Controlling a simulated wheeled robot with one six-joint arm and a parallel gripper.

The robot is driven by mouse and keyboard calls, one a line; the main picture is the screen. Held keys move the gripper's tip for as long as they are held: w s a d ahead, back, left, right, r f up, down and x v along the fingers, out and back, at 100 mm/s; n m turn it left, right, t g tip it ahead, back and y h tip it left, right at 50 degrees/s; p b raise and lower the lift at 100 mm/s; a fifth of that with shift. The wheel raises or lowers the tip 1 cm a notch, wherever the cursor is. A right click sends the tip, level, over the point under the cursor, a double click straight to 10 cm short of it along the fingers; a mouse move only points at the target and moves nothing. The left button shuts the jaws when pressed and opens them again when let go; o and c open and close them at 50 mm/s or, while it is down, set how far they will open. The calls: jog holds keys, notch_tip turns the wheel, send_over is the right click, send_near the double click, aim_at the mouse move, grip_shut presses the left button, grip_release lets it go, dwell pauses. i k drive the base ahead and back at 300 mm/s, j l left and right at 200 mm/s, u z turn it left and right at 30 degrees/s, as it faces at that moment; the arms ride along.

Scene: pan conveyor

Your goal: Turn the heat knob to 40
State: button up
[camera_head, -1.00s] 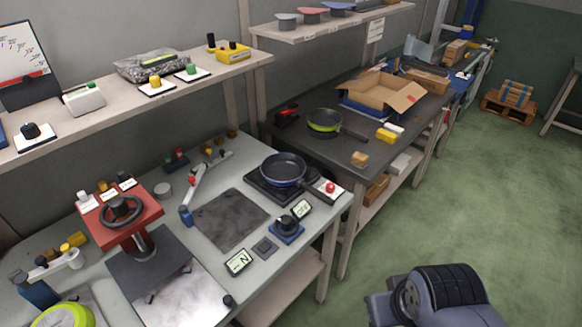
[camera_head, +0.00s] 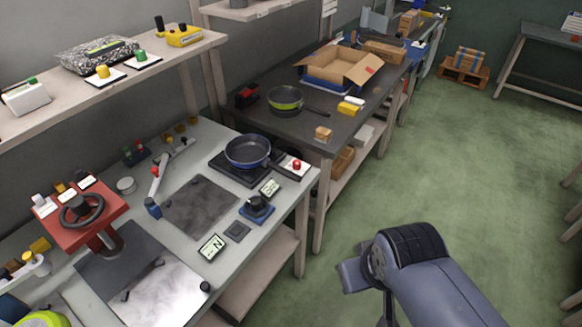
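A black knob on a blue base (camera_head: 257,207) stands near the right edge of the light grey workbench. A small display (camera_head: 269,188) sits just behind it, its text too small to read surely. A second display (camera_head: 213,246) lies to the front left of the knob and seems to show an N. A dark blue pan (camera_head: 248,151) rests on a black hob (camera_head: 232,170) behind the knob. My arm shows at the lower right, over the floor and apart from the bench. My gripper's fingers are not in view.
A red box with a black handwheel (camera_head: 82,208) stands at the bench's left. A red button (camera_head: 297,165) sits by the pan handle. A dark table (camera_head: 330,122) beyond holds a green pan (camera_head: 285,100) and an open carton (camera_head: 345,66).

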aim_at(296, 164)
jog(key=i+l+u, duration=0.2)
jog(key=i+u, duration=0.15)
jog(key=i+l+u, duration=0.3)
jog(key=i, duration=0.05)
